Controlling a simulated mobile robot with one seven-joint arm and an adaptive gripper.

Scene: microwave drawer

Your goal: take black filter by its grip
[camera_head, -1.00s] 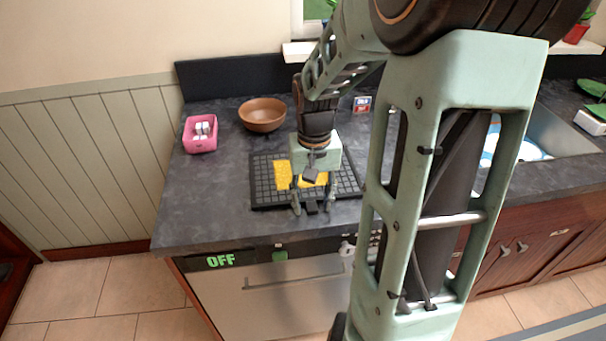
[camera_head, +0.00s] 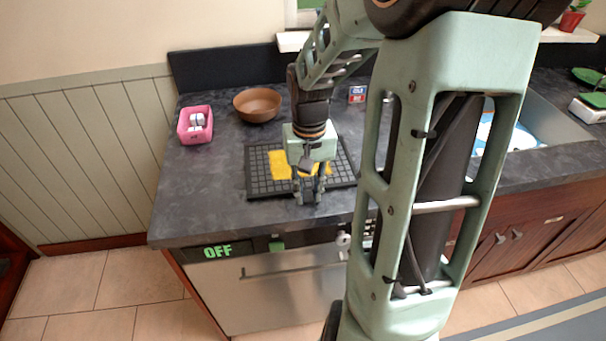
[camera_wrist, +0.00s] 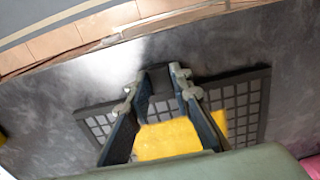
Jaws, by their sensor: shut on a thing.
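The black filter (camera_head: 262,182) is a flat grid-like panel lying on the dark counter, with a yellow patch (camera_head: 282,163) on its middle. It also shows in the wrist view (camera_wrist: 250,97), with its yellow patch (camera_wrist: 165,139) between my fingers. Its small black grip (camera_wrist: 158,77) sticks out from the edge toward the counter front. My gripper (camera_head: 308,198) points down at that front edge. Its fingers (camera_wrist: 158,80) are shut on the grip, one on each side. In the head view my fingers hide most of the grip.
A pink box (camera_head: 195,125) with white items and a brown bowl (camera_head: 257,104) stand behind the filter. A small red and blue box (camera_head: 357,94) is at the back. The drawer front (camera_head: 280,290) with a green "OFF" sign is below the counter edge. Counter left of the filter is clear.

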